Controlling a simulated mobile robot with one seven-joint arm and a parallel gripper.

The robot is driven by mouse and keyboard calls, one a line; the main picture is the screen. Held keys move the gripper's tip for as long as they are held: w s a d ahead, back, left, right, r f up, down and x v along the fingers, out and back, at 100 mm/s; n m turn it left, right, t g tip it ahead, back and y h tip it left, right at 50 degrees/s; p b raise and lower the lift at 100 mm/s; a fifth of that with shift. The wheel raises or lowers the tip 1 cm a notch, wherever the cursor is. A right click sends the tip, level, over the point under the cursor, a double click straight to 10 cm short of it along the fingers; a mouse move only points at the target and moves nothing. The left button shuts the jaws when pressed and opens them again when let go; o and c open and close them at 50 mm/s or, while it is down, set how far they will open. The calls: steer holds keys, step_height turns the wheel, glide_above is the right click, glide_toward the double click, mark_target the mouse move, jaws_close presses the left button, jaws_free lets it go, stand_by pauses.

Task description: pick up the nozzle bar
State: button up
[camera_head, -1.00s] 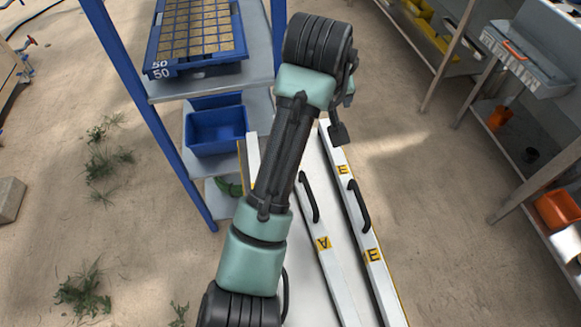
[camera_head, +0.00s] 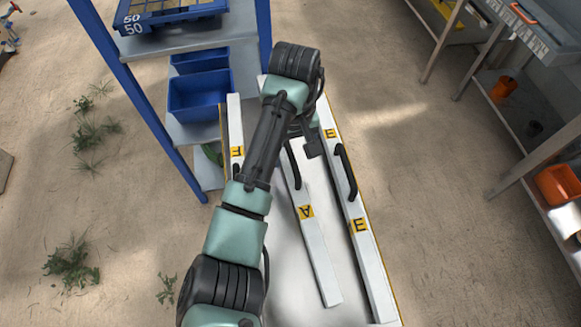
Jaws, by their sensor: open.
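Three long white bars with yellow letter labels lie on a pale bench top (camera_head: 285,290); I cannot tell which is the nozzle bar. The middle bar (camera_head: 318,255), labelled A, and the right bar (camera_head: 372,265), labelled E, each have a black handle. The left bar (camera_head: 234,120), with a label that looks like F, is partly hidden by my arm. My gripper (camera_head: 312,147) is open and empty, seen above the far part of the bench between the middle and right bars' handles. Its fingers are small and partly hidden.
A blue-framed rack (camera_head: 130,95) at the left holds a blue seed tray (camera_head: 180,14) marked 50 and a blue bin (camera_head: 198,98). A workbench with orange containers (camera_head: 557,184) stands at the right. The sandy floor between bench and workbench is clear.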

steer(key=f, duration=0.2)
steer(key=s+f, duration=0.1)
steer(key=f, duration=0.1)
steer(key=shift+s+a+b, duration=0.1)
steer(key=shift+s+b, duration=0.05)
steer(key=shift+b, duration=0.15)
steer(key=shift+f, duration=0.4)
steer(key=shift+r, duration=0.1)
jaws_close()
